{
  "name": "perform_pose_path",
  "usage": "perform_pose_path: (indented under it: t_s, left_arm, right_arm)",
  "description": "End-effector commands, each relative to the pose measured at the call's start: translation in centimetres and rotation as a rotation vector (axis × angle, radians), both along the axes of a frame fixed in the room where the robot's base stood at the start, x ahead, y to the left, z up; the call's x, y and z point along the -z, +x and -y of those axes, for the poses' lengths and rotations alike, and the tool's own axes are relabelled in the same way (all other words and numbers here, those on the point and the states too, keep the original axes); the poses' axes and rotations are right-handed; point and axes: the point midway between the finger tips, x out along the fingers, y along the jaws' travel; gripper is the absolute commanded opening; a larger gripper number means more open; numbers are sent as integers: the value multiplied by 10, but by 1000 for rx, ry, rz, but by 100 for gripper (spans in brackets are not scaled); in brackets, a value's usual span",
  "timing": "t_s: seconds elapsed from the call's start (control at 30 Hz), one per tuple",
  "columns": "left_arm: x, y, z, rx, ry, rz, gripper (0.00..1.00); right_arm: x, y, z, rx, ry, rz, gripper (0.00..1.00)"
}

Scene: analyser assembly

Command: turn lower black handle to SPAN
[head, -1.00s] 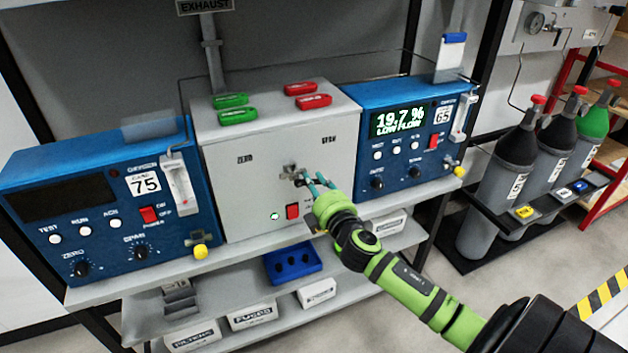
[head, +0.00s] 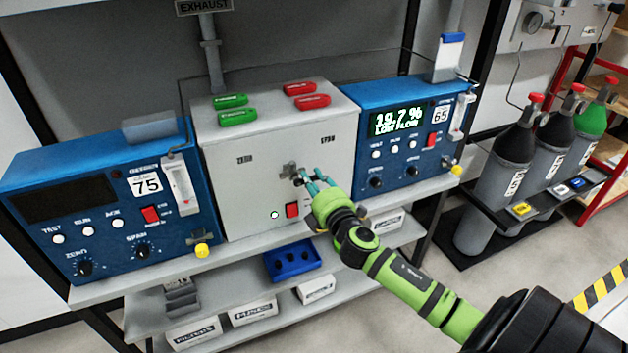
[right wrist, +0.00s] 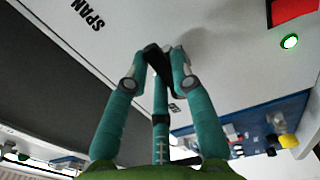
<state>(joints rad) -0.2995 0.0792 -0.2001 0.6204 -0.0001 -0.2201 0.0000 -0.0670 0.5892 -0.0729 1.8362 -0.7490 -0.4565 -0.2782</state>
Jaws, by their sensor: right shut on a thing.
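The grey cabinet (head: 230,180) stands between two blue analysers, with a ZERO label (head: 244,160) at left and a SPAN label (head: 328,140) at right on its front. A small grey valve fitting (head: 288,169) with a dark handle sits below and between the labels. My right gripper (head: 307,179) is at this handle, coming from the lower right. The handle's exact angle is hard to read. My left gripper is not in view.
The left analyser (head: 110,200) and right analyser (head: 400,145) flank the cabinet; the right display reads 19.7 % LOW FLOW. Red and green tags (head: 238,116) lie on the cabinet top. A red switch (head: 292,210) is below the handle. Gas cylinders (head: 500,180) stand at right.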

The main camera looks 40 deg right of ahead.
Motion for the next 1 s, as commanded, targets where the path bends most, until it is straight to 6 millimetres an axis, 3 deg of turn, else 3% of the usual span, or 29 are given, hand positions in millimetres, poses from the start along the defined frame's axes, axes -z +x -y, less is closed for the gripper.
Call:
perform_pose_path:
  t_s: [0.03,0.07,0.1,0.53,1.0]
  left_arm:
    - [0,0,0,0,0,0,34]
    - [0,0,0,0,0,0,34]
    - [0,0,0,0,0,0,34]
    - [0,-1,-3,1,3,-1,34]
    - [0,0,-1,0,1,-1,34]
  right_arm:
    - [-1,0,1,1,-5,2,32]
    - [-1,0,1,1,-5,2,44]
    - [-1,0,1,1,-5,2,49]
    - [1,-8,-2,-1,0,-1,49]
    - [0,-91,-22,1,0,-1,49]
